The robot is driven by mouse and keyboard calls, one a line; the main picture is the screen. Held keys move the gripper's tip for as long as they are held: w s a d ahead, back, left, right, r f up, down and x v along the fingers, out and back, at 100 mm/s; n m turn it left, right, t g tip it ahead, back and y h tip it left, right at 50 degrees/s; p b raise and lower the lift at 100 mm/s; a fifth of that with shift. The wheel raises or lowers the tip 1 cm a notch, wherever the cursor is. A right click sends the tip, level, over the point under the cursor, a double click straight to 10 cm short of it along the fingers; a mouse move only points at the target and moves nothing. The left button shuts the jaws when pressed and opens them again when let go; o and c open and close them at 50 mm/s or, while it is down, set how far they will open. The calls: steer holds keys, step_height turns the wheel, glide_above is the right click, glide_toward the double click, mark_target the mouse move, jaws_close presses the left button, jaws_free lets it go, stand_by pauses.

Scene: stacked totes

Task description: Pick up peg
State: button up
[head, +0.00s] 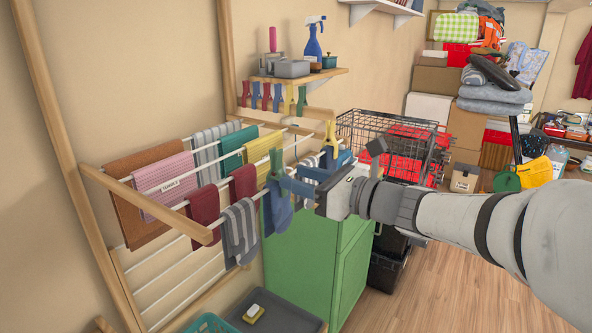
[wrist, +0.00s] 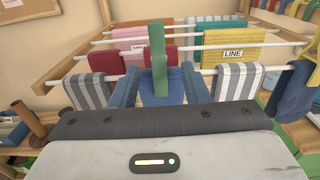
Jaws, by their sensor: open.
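A green peg (wrist: 158,58) stands upright in the middle of the wrist view, over a blue cloth hanging on the front rail. In the head view the peg (head: 276,162) looks blue-green and sits above a dark blue cloth (head: 278,210). My gripper (wrist: 159,80) is open, with one blue finger on each side of the peg; I cannot tell whether either touches it. In the head view my gripper (head: 290,180) reaches in from the right, at the rack's near right end. A yellow peg (head: 331,133) stands farther back on the rack.
The wooden drying rack (head: 205,235) carries several cloths close around my gripper. More pegs (head: 265,97) hang below a wall shelf (head: 325,74) with a spray bottle (head: 313,40). A green cabinet (head: 300,265) and a wire basket (head: 385,135) stand close by.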

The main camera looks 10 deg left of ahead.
mark_target(269, 171)
steer(key=x, duration=0.2)
steer(key=p+x, duration=0.1)
steer(key=x, duration=0.2)
steer(key=p+x, duration=0.1)
steer(key=x, duration=0.1)
steer(key=shift+w+a+r, duration=0.1)
steer(key=shift+a+r, duration=0.25)
steer(key=shift+r, duration=0.05)
steer(key=shift+c, duration=0.3)
jaws_close()
